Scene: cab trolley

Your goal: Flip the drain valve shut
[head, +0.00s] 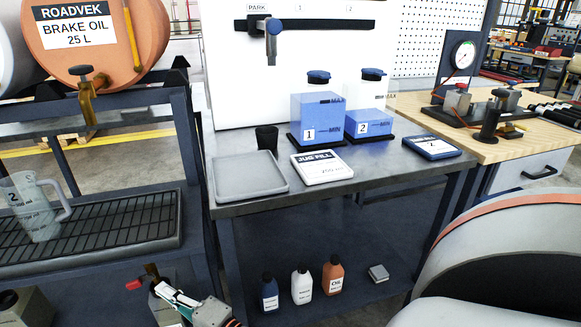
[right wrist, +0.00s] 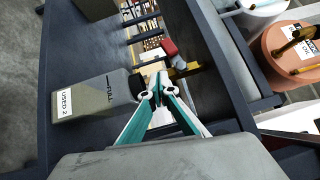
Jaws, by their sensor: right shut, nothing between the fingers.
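The drain valve (head: 152,270) shows as a small brass fitting below the drip tray, with a red handle end (head: 133,284) to its left. In the right wrist view, its brass body (right wrist: 188,70) and red handle (right wrist: 169,48) lie just beyond the fingertips. My right gripper (head: 160,288) is shut and empty, close to the valve; its teal fingers meet in the wrist view (right wrist: 155,92). Contact with the handle cannot be told. A grey container labelled "USED 2" (right wrist: 100,98) is beside the fingertips. My left gripper is out of view.
The slatted drip tray (head: 110,240) holds a clear jug (head: 35,205). The orange brake oil drum (head: 140,40) has its own brass tap (head: 88,90). A steel bench (head: 225,200) stands right of the rack, with several bottles on its lower shelf. Grey containers (head: 25,308) sit low at left.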

